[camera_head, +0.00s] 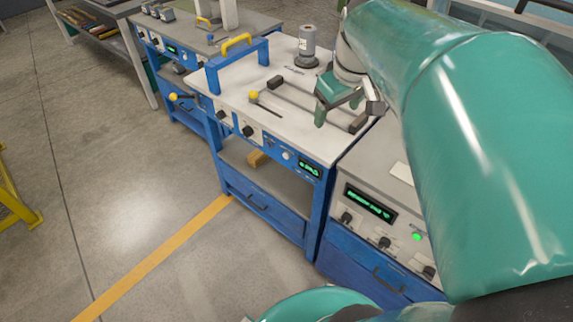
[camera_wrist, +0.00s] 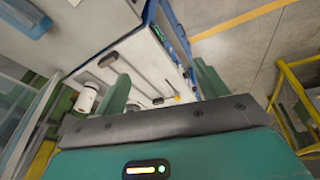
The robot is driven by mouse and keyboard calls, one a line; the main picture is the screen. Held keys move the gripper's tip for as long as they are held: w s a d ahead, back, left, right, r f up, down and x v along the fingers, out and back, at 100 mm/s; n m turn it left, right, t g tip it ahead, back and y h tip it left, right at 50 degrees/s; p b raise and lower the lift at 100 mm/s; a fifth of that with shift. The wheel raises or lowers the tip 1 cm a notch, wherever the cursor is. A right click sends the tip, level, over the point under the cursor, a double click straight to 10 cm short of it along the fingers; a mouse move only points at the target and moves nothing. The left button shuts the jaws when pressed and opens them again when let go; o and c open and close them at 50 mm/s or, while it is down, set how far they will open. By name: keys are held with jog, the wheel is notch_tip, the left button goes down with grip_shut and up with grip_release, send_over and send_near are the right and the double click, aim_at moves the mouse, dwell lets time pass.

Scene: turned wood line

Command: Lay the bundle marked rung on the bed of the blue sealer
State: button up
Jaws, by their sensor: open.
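My gripper (camera_head: 346,103) is open over the right part of a blue bench machine with a pale top (camera_head: 237,92). In the wrist view my gripper's fingers (camera_wrist: 163,86) stand apart with nothing seen between them. This machine has a blue arch with a yellow handle (camera_head: 236,42), a yellow-knobbed lever (camera_head: 255,95) and dark bars on its top; I cannot read a name on it. A small light wooden piece (camera_head: 257,158) lies on its lower shelf. No marking on it is legible, so I cannot tell whether it is the rung bundle.
A grey cylinder (camera_head: 307,48) stands at the top's back. A similar blue machine (camera_head: 178,50) stands behind left, and a console with a green display (camera_head: 370,203) at front right. A rack (camera_head: 93,28) holds long wooden pieces.

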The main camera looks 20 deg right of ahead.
jog(key=s+a+f+m+t, duration=0.1)
jog(key=s+a+f, duration=0.3)
jog(key=s+a, duration=0.6)
jog(key=a+t, duration=0.1)
jog(key=a, duration=0.3)
jog(key=shift+a+m+y, duration=0.15)
jog(key=shift+m+y, duration=0.25)
jog(key=c, duration=0.7)
jog(key=shift+c, duration=0.5)
jog(key=shift+d, duration=0.2)
